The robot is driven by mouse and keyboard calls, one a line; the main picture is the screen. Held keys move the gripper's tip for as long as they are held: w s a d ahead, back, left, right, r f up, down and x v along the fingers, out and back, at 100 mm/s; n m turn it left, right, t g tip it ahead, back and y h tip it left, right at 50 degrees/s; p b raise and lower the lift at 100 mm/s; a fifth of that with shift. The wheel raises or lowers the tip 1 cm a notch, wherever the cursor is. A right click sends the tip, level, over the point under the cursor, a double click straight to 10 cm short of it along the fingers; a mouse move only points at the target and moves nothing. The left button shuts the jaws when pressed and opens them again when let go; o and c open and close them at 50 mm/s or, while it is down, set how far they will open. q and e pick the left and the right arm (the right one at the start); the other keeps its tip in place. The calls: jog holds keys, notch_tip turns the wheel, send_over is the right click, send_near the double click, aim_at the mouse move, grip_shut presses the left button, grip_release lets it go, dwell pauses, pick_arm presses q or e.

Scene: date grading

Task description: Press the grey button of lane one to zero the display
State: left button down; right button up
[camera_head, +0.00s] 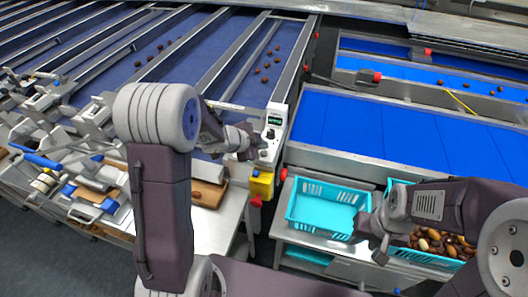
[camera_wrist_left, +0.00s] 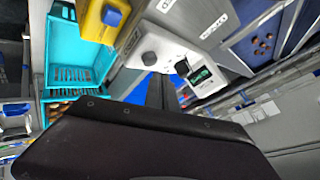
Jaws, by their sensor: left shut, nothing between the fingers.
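The white control panel (camera_head: 278,112) of the lane stands at the end of the blue belt, with a small green-lit display (camera_head: 275,121). The display also shows in the left wrist view (camera_wrist_left: 201,75), beside a black switch (camera_wrist_left: 181,67). A round grey button (camera_wrist_left: 149,58) sits on the same panel, further left in that view. My left gripper (camera_head: 252,142) is shut and empty, close to the panel's left side; I cannot tell whether it touches. My right gripper (camera_head: 372,238) hangs by the turquoise crates, apart from the panel; its finger opening is unclear.
A yellow box (camera_head: 261,184) with a blue button (camera_wrist_left: 112,17) is mounted below the panel. An empty turquoise crate (camera_head: 292,205) stands right of it, beside another crate holding dates. Brown dates (camera_head: 265,72) lie on the blue lanes. Metal lane rails flank the panel.

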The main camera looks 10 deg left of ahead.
aim_at(262, 154)
dwell(0.3)
pick_arm(q)
jog(key=shift+f, duration=0.4)
jog(key=shift+f+b, duration=0.5)
jog(key=shift+b, duration=0.15)
dwell(0.3)
dwell(0.4)
jog(key=shift+r+p, duration=0.9)
jog(key=shift+p, duration=0.1)
notch_tip(262, 154, up, 5)
jog(key=p, duration=0.5)
jog(key=shift+r, duration=0.1)
